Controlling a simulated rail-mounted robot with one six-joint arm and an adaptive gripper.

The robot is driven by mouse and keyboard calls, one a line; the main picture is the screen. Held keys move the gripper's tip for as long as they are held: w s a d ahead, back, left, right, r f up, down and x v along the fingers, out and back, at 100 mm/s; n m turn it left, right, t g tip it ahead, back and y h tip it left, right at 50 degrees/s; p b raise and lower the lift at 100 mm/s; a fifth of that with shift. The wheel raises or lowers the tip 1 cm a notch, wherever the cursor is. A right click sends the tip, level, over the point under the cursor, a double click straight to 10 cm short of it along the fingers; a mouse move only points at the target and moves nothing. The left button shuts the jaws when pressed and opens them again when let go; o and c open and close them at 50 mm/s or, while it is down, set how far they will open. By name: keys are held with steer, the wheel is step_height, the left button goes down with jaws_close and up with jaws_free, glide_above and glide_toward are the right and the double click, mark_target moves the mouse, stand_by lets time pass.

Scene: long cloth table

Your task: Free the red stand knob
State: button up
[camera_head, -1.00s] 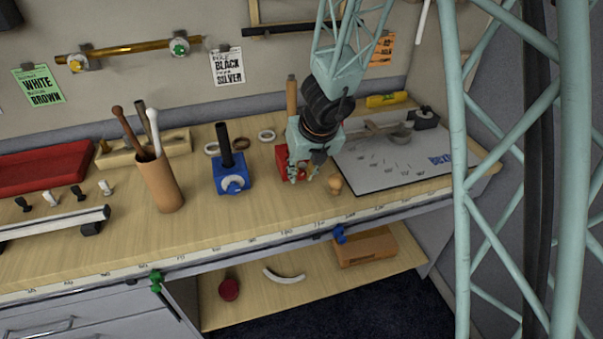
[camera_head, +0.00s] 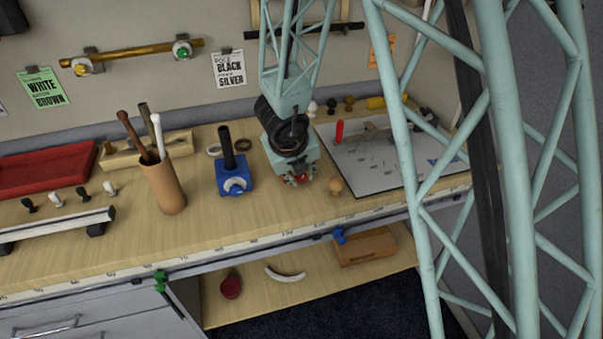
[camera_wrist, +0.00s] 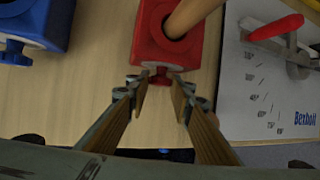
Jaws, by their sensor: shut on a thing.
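The red stand (camera_wrist: 178,50) is at the top middle of the wrist view, with a pale wooden rod (camera_wrist: 192,14) rising from it. Its small red knob (camera_wrist: 161,79) faces my gripper (camera_wrist: 163,88). My gripper is shut on the knob, with one finger at each side. In the head view my gripper (camera_head: 298,181) hides nearly all of the stand, and a bit of red (camera_head: 304,177) shows at the fingertips. I cannot tell how far the knob is turned.
A blue stand (camera_head: 233,180) with a black rod is to the left. A white board (camera_head: 372,178) with a red-handled tool (camera_head: 340,131) lies further right. The table's front edge is near.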

steer(key=shift+s+a+n+t+h+p, duration=0.15)
steer(key=shift+h+p, duration=0.1)
steer(key=shift+h, duration=0.2)
steer(key=shift+w+a+n+t+h+p, duration=0.1)
steer(key=shift+n+t+h+p, duration=0.1)
steer(key=shift+h, duration=0.25)
steer(key=shift+f+h, duration=0.1)
steer(key=shift+h, duration=0.3)
steer(key=o, duration=0.9)
steer(key=shift+s, duration=0.1)
steer(key=shift+v, duration=5.95)
